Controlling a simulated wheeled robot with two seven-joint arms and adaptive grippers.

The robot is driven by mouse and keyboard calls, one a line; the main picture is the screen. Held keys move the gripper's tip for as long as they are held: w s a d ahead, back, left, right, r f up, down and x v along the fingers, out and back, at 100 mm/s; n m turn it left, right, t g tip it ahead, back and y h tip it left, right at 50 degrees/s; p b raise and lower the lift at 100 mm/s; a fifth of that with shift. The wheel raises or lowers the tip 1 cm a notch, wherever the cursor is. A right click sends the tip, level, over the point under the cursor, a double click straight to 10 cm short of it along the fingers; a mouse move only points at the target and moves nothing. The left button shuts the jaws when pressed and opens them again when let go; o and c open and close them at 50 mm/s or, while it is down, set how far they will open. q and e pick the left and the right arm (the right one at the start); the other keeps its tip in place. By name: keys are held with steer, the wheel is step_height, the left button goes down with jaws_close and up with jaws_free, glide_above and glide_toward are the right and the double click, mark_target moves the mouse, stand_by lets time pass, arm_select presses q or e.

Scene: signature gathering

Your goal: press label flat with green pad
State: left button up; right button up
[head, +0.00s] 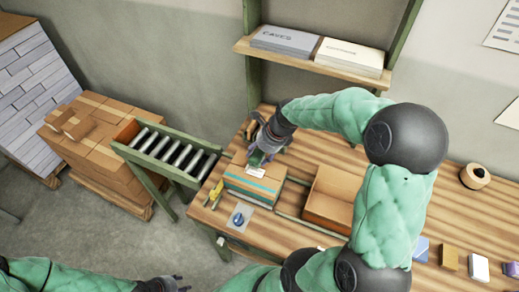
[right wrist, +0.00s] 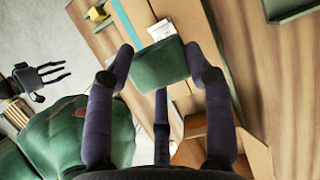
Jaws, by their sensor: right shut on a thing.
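The green pad (right wrist: 160,64) is held between the fingers of my right gripper (right wrist: 162,75), which is shut on it. In the head view my right gripper (head: 263,150) is at the far edge of a closed cardboard box (head: 247,192) with a teal stripe. The white label (right wrist: 161,29) lies on the box top beside the teal stripe and also shows in the head view (head: 256,172). The pad is close to the label; whether they touch is unclear. My left gripper (head: 178,286) is empty with fingers spread, at the bottom left, away from the table.
An open cardboard box (head: 331,198) stands right of the closed one. A roller conveyor (head: 170,150) meets the table's left end. A yellow tool (head: 216,190) and a blue item (head: 238,219) lie near the box. A tape roll (head: 475,176) and small boxes are at right.

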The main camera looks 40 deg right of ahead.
steer(key=shift+f+b, duration=0.9)
steer(key=shift+f, duration=2.2)
steer(key=shift+f, duration=0.55)
steer(key=shift+r, duration=0.15)
step_height(320, 180, up, 7)
steer(key=p, duration=0.7)
